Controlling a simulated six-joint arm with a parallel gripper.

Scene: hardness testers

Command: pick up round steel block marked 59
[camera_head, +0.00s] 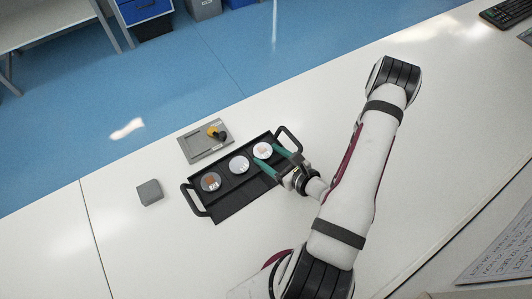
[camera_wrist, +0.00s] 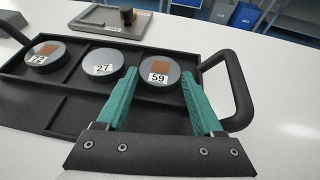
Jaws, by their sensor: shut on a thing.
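The round steel block marked 59 (camera_wrist: 160,71) has a brown patch and a white label. It sits at the right end of the row in the black tray (camera_wrist: 222,60), and it also shows in the head view (camera_head: 262,149). My gripper (camera_wrist: 161,82) has its two green fingers on either side of this block and is shut on it. In the head view my gripper (camera_head: 267,155) reaches in from the right. The block appears at tray level; I cannot tell whether it is clear of the tray floor.
A block marked 27 (camera_wrist: 103,63) is close left of the left finger, and one marked 73 (camera_wrist: 45,54) is farther left. The tray has raised handles (camera_head: 290,138) at both ends. A grey plate (camera_head: 195,145) with a knob and a grey block (camera_head: 150,192) stand nearby.

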